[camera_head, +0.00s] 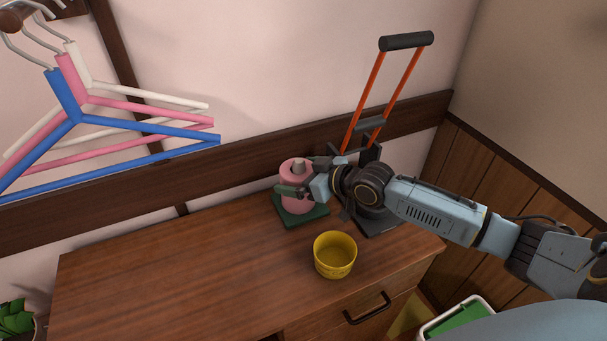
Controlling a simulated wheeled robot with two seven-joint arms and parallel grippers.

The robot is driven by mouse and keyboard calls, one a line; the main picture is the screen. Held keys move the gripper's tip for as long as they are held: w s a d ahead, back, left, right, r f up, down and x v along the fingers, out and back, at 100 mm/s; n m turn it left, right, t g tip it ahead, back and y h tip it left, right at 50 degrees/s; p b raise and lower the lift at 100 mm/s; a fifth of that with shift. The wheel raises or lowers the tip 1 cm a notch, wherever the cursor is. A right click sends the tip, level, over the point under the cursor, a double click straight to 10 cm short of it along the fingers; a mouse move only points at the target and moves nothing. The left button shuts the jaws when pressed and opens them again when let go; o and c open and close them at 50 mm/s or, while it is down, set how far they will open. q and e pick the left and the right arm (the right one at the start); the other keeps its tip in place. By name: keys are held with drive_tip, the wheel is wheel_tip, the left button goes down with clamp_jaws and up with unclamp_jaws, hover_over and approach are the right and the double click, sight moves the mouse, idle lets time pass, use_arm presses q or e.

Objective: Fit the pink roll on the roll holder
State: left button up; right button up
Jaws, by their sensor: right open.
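The pink roll (295,172) stands upright at the back of the wooden cabinet top. It is over the dark green square base of the roll holder (303,218), and a grey post tip shows at the roll's top, so the roll appears to be around the post. Whether its underside touches the base is hard to tell. My right gripper (306,180) comes in from the right and is open at the roll, with one finger across the roll's front. The finger hides part of the roll. My left gripper is not in view.
A yellow cup (335,255) stands in front of the holder. A folded hand cart with orange rails (365,100) stands behind my right arm. Blue, pink and white hangers (110,125) hang at upper left. The cabinet top's left side is clear.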

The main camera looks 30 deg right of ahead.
drive_tip(key=shift+s+d+r, duration=0.1)
drive_tip(key=shift+s+d, duration=0.05)
drive_tip(key=shift+s, duration=0.15)
drive_tip(key=p+v, duration=0.2)
drive_tip(key=v, duration=1)
drive_tip(key=shift+s+r+p, duration=0.25)
drive_tip(key=shift+r+p, duration=0.05)
drive_tip(key=shift+s, duration=0.1)
